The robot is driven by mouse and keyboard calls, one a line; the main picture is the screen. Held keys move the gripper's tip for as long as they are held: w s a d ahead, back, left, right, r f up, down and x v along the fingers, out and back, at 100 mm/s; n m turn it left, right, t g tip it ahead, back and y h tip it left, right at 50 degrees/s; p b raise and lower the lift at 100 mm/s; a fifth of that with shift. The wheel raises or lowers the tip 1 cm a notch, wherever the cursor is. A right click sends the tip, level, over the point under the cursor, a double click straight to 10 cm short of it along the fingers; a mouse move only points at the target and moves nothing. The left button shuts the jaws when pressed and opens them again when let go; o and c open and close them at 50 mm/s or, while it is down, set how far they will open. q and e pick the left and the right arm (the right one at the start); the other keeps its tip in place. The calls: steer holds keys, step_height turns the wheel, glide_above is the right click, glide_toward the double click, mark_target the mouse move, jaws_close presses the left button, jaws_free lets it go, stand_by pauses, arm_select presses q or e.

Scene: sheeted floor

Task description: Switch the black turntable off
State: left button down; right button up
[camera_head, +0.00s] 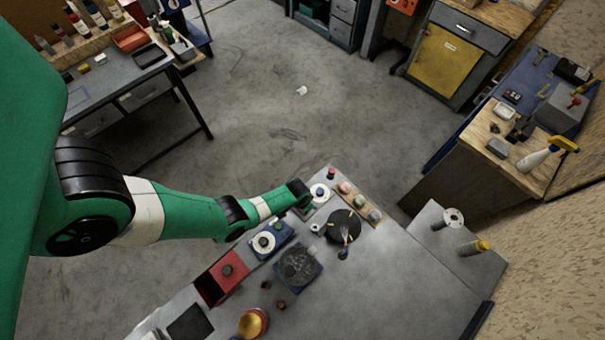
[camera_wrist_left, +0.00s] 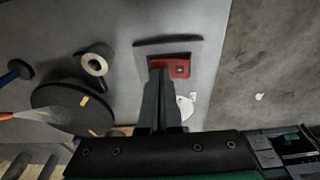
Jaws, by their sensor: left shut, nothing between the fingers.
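The black turntable (camera_head: 340,228) is a round dark disc on the grey bench in the head view, with a slim tool lying over its right part. In the left wrist view the disc (camera_wrist_left: 65,108) carries a small yellow mark. A red switch-like block (camera_wrist_left: 180,70) on a dark plate lies right of the disc there. My left gripper (camera_wrist_left: 158,66) is shut and empty, its tips over the left part of the red block; I cannot tell whether they touch it. In the head view my left gripper (camera_head: 304,208) is beside the turntable's upper left, partly hidden by my wrist. My right gripper is not in view.
A white hollow roll (camera_wrist_left: 96,63) stands close beside the disc. A blue-based device (camera_head: 266,240), a dark square unit (camera_head: 298,266) and a red box (camera_head: 222,278) stand along the bench to the left. The bench's lower right is clear.

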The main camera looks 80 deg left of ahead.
arm_select(q)
step_height(320, 180, up, 7)
steer(key=p, duration=0.7)
stand_by(0.4)
